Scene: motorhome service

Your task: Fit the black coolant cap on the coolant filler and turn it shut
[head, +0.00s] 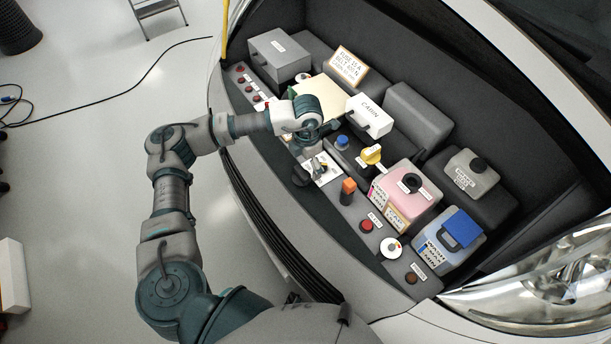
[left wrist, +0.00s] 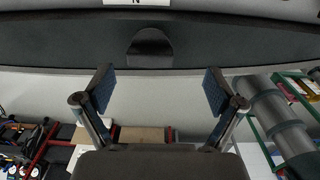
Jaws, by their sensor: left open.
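The black coolant cap (head: 301,176) appears as a dark round piece at the front ledge of the engine bay, partly hidden by my left gripper. In the left wrist view a dark rounded piece (left wrist: 150,47), seemingly the same cap, lies ahead of and between the fingers, apart from them. My left gripper (head: 311,166) points down over the ledge; its two fingers (left wrist: 158,92) are spread with nothing between the pads. The pink coolant tank (head: 392,203) stands to the right, with the black coolant filler (head: 411,183) on top. My right gripper does not show.
A white CABIN box (head: 369,116) stands behind.

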